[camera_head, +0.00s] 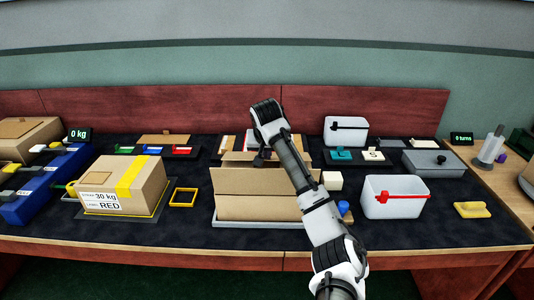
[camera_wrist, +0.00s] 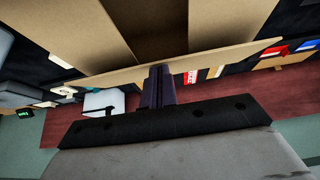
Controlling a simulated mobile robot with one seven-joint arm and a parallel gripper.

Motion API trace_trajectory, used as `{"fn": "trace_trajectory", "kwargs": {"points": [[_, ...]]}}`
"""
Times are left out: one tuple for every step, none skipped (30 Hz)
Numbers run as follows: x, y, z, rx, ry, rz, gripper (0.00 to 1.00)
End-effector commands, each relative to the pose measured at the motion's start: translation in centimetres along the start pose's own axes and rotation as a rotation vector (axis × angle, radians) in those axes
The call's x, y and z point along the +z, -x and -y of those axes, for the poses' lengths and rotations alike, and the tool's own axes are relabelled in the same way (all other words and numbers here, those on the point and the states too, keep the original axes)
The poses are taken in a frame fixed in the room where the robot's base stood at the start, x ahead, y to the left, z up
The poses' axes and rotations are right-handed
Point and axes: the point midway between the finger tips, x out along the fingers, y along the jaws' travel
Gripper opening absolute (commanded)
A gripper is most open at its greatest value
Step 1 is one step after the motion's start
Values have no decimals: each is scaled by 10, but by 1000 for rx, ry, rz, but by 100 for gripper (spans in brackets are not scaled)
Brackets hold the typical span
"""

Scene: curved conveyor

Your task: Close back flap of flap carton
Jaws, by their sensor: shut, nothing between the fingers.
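The flap carton (camera_head: 256,208) is a brown cardboard box on a grey tray (camera_head: 240,224) at the middle of the table. A broad panel stands along its near side. A narrower brown back flap (camera_head: 236,156) shows behind it, partly hidden by my arm. In the wrist view this flap (camera_wrist: 110,77) is a long tilted strip with the carton's interior beyond it. My gripper (camera_wrist: 161,70) is shut and empty, its fingertips at the flap's edge; I cannot tell if they touch. In the head view my gripper (camera_head: 262,160) is at the carton's far side, mostly hidden by my wrist.
A taped carton (camera_head: 150,180) and a yellow frame (camera_head: 183,197) stand to the left. A white bin with a red handle (camera_head: 394,204), a white block (camera_head: 332,181) and a yellow piece (camera_head: 472,210) lie to the right. A red-brown panel (camera_head: 360,112) runs behind the table.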

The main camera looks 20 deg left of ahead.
Motion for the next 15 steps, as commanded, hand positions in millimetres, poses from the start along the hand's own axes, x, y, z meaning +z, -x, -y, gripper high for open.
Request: {"fn": "trace_trajectory", "kwargs": {"points": [[0,0,0,0,0,0,0],[-1,0,0,0,0,0,0],[-1,1,0,0,0,0,0],[-2,1,0,0,0,0,0],[-3,1,0,0,-1,1,0],[-5,1,0,0,-1,1,0],[-6,2,0,-1,-1,1,0],[-8,2,1,-1,0,0,0],[-10,2,1,-2,0,0,0],[-11,2,1,-2,0,1,0],[-12,2,1,-1,0,1,0],[-14,1,1,-1,1,1,0],[-15,1,1,-1,1,1,0],[-16,1,0,0,0,1,0],[-16,0,0,0,0,1,0]]}}
